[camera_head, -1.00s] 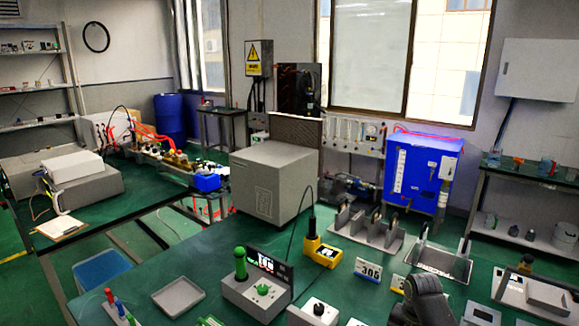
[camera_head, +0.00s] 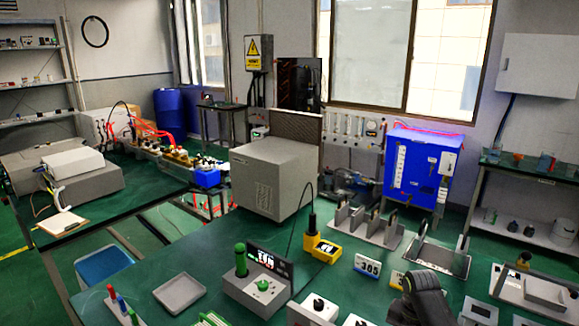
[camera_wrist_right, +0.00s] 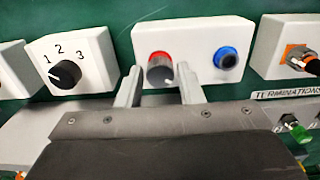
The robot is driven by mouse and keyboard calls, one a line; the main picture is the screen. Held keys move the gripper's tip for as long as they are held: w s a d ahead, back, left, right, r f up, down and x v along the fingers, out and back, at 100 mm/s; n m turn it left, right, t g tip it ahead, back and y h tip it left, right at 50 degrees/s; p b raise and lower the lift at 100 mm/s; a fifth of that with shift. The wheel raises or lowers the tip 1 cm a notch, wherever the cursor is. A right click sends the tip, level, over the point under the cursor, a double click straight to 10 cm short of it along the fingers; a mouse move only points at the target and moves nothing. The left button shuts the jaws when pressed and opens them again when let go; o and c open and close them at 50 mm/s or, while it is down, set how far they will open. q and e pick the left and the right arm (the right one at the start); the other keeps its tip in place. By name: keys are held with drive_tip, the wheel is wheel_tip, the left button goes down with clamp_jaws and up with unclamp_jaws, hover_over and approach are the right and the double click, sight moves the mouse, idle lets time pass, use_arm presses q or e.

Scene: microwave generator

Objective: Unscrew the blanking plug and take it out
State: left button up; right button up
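In the right wrist view a white box (camera_wrist_right: 200,35) carries a grey round plug (camera_wrist_right: 160,70) on a red ring, which looks like the blanking plug, and a blue round port (camera_wrist_right: 228,60) to its right. My right gripper (camera_wrist_right: 159,78) is open, with one finger on each side of the grey plug. Gaps show between the fingers and the plug. I cannot tell how deep the fingertips reach along it. In the head view my dark right arm hides this area, and my left gripper is not in view.
In the right wrist view a white box with a 1-2-3 dial (camera_wrist_right: 65,72) stands left, and another box with an orange fitting (camera_wrist_right: 290,50) stands right. A terminations label (camera_wrist_right: 285,93) is below it. In the head view a grey tray (camera_head: 180,293) lies on the green bench.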

clamp_jaws()
drive_tip(key=shift+r, duration=0.15)
drive_tip(key=shift+r+p, duration=2.85)
drive_tip(key=shift+p, duration=0.3)
drive_tip(key=shift+p, duration=0.3)
